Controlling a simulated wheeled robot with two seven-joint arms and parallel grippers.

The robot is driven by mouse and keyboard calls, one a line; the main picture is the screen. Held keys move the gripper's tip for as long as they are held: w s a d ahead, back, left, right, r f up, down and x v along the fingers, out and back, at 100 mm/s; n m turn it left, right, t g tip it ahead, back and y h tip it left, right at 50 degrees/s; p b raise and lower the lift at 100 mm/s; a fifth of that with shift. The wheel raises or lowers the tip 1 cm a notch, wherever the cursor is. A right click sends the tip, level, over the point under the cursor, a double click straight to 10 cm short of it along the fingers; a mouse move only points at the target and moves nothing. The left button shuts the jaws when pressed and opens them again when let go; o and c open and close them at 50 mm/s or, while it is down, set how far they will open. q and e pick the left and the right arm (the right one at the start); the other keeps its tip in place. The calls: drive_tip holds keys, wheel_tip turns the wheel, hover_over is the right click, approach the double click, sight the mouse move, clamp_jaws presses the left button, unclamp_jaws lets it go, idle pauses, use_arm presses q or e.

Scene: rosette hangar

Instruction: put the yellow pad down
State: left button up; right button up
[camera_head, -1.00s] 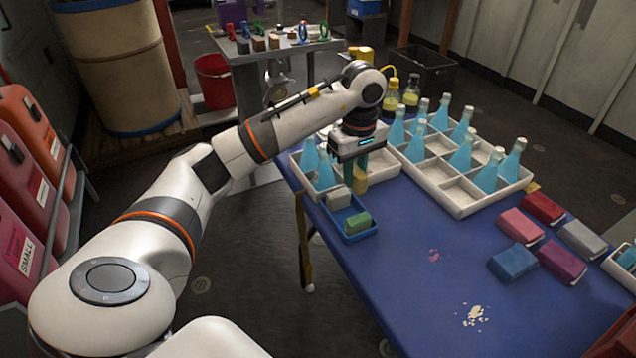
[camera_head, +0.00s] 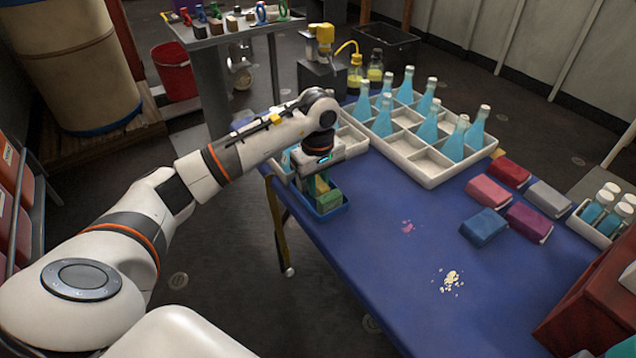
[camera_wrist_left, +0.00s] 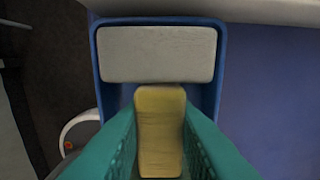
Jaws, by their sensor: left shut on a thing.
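My left gripper (camera_head: 318,186) points down over the small blue tray (camera_head: 343,209) at the table's left edge. Its teal fingers are shut on the yellow pad (camera_wrist_left: 160,130), which shows between them in the left wrist view. The pad is over or inside the tray, beside the pale grey pad (camera_wrist_left: 156,54) that lies in one end of it. I cannot tell whether the yellow pad touches the tray floor. My right gripper is not in view.
A white divided crate (camera_head: 425,166) with blue bottles stands behind, and another crate is partly hidden by my left arm. Several pads, including a blue one (camera_head: 484,226), lie to the right.

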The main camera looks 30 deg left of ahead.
sight(318, 181)
use_arm(q)
drive_tip(key=shift+f, duration=0.1)
drive_tip(key=o, duration=0.9)
drive_tip(key=shift+o, duration=0.2)
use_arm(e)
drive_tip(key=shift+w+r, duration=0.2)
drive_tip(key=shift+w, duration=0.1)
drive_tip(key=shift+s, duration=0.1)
use_arm(q)
wheel_tip(318, 181, up, 12)
drive_tip(key=shift+p, duration=0.4)
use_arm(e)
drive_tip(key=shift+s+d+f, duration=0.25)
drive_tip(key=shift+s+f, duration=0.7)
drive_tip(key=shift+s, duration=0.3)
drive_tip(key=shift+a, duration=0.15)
